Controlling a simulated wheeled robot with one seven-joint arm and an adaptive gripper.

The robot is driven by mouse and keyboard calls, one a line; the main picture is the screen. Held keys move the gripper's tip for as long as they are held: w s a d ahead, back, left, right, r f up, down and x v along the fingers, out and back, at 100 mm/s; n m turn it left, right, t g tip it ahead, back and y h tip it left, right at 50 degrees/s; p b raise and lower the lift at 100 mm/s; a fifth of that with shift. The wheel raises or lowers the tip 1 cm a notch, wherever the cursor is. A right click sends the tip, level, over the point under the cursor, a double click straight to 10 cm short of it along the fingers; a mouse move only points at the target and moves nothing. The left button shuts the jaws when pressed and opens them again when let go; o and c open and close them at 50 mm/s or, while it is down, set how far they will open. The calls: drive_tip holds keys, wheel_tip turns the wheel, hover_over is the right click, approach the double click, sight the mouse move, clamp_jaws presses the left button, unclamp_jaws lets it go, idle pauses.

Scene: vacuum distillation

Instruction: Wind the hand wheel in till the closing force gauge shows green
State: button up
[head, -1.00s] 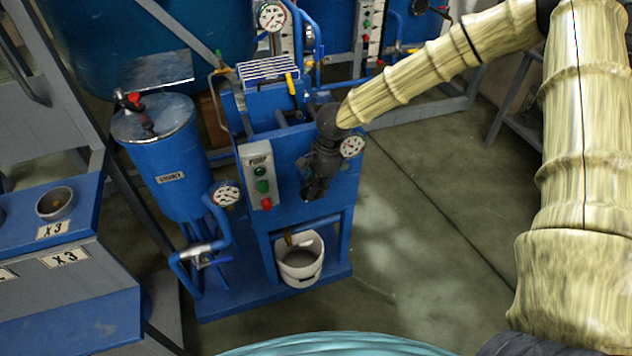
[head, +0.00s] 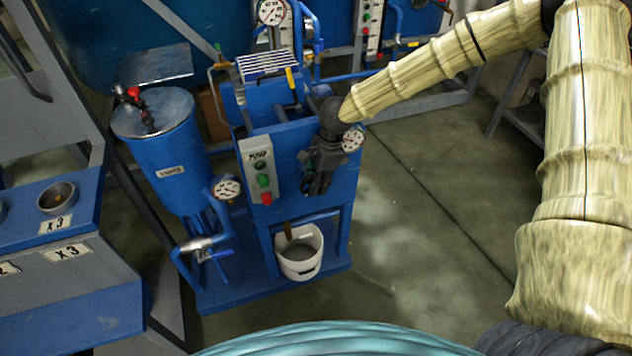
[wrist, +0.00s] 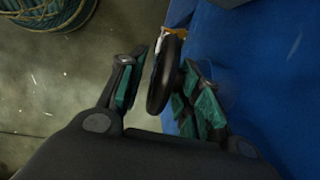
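The hand wheel (wrist: 165,75) is a dark disc seen nearly edge-on in the wrist view, beside a blue panel (wrist: 262,75). My gripper (wrist: 160,88) has one finger on each side of the wheel. A gap shows between the left finger and the wheel; the right finger is very close to it, and I cannot tell if it touches. In the head view, my gripper (head: 318,182) is at the front of the blue machine (head: 285,140) and hides the wheel. A round white gauge (head: 352,139) sits just right of my gripper; its reading and any green zone are too small to tell.
A grey button box (head: 260,172) is left of my gripper, and another gauge (head: 227,188) is further left. A white bucket (head: 299,262) stands below, beside a blue tank (head: 165,150). The floor (head: 430,230) to the right is clear.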

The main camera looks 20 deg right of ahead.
drive_tip(key=v, duration=1.1)
drive_tip(key=shift+d+r, duration=0.15)
drive_tip(key=shift+r, duration=0.2)
drive_tip(key=shift+a+r+h+p, duration=0.25)
drive_tip(key=shift+a+p, duration=0.15)
drive_tip(key=shift+p, duration=0.25)
drive_tip(key=shift+a+r+h+p, duration=0.15)
drive_tip(key=shift+a+h+p, duration=0.1)
drive_tip(key=shift+a+p, duration=0.3)
drive_tip(key=shift+a+r+h+p, duration=0.2)
drive_tip(key=shift+a+h+p, duration=0.4)
drive_tip(key=shift+p, duration=0.6)
drive_tip(key=shift+a+p, duration=0.1)
drive_tip(key=shift+p, duration=0.25)
drive_tip(key=shift+f+h, duration=0.1)
drive_tip(key=shift+h, duration=0.2)
drive_tip(key=shift+f, duration=0.15)
wheel_tip(320, 180, down, 10)
drive_tip(key=shift+f+p, duration=0.25)
drive_tip(key=shift+p, duration=0.25)
